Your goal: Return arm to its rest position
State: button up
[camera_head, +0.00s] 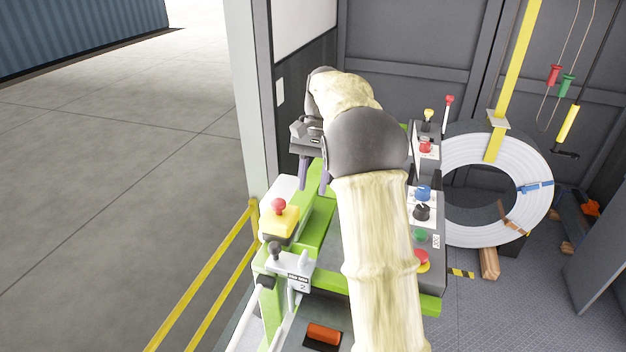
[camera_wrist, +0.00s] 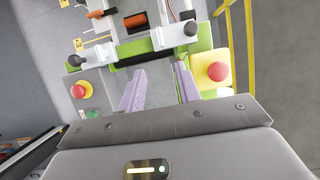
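My gripper (camera_head: 314,172) hangs at the end of my cream-covered arm, above the green-framed control console (camera_head: 318,232). In the wrist view, the two purple fingers of my gripper (camera_wrist: 160,88) stand apart with nothing between them. The gap shows part of the console below. My arm crosses the middle of the head view and hides part of the console.
A red button on a yellow box (camera_head: 279,218) is left of my gripper. Dark console panel (camera_head: 433,262) carries several knobs and buttons. Yellow railing (camera_head: 205,277) borders the left; open floor (camera_head: 110,190) lies beyond.

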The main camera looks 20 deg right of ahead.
jog(key=s+a+f+n+t+h+b, duration=0.1)
jog(key=s+a+f+n+t, duration=0.1)
jog(key=s+f, duration=0.6)
jog(key=s+a+f+n+t+h+b, duration=0.1)
jog(key=s+a+f+n+t, duration=0.1)
jog(key=s+f+n+t, duration=0.2)
jog(key=s+f+n, duration=0.1)
jog(key=s+f, duration=0.2)
jog(key=s, duration=0.5)
jog(key=shift+a+f+h, duration=0.2)
jog(key=shift+f+h, duration=0.1)
jog(key=shift+f, duration=0.05)
jog(key=shift+s, duration=0.1)
dwell(0.4)
